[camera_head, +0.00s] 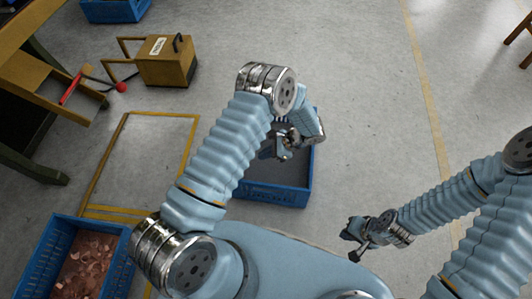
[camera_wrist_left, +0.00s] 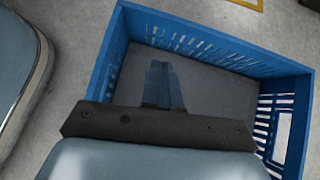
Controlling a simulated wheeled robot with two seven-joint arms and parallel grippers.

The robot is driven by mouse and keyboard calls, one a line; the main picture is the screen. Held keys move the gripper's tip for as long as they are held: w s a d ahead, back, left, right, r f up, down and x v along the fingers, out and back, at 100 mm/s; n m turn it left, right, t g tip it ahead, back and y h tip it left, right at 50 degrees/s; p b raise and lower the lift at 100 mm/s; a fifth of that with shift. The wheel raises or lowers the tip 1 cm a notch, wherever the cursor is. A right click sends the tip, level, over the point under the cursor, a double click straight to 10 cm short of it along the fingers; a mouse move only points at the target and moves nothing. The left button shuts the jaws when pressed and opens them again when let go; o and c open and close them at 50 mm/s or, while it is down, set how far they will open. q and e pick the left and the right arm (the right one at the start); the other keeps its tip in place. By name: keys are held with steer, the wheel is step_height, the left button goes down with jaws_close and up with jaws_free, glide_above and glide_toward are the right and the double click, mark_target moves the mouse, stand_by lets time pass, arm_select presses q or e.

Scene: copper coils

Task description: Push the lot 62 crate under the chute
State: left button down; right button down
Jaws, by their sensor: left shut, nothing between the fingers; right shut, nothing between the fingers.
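A blue slatted crate (camera_head: 275,192) with a bare grey bottom stands on the floor near the middle, partly hidden by my left arm. It also shows in the left wrist view (camera_wrist_left: 210,37). No lot number is readable on it. My left gripper (camera_head: 282,150) is shut and empty, over the crate's opening; its shut fingers also show in the left wrist view (camera_wrist_left: 162,85). I cannot tell whether it touches the crate. A yellow sloped trough (camera_head: 45,88), possibly the chute, stands at the left. My right gripper (camera_head: 354,236) is shut and empty, right of the crate and apart from it.
A yellow floor outline (camera_head: 128,116) lies left of the crate. A blue crate with copper pieces (camera_head: 48,232) stands at the lower left. Another blue crate (camera_head: 115,12) is at the top left. A yellow box (camera_head: 165,65) stands behind the outline.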

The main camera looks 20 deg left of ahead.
arm_select(q)
steer(key=s+a+f, duration=0.2)
steer(key=a+f, duration=0.2)
steer(key=a, duration=0.3)
steer(key=shift+s+a+f, duration=0.2)
steer(key=shift+s+a, duration=0.2)
steer(key=s+a+b, duration=0.1)
steer(key=s+a, duration=0.2)
steer(key=a, duration=0.6)
steer(key=s+a+b, duration=0.1)
steer(key=s+a, duration=0.3)
steer(key=a, duration=0.6)
steer(key=shift+a+b, duration=0.15)
steer(key=shift+b, duration=0.25)
steer(key=shift+w, duration=0.1)
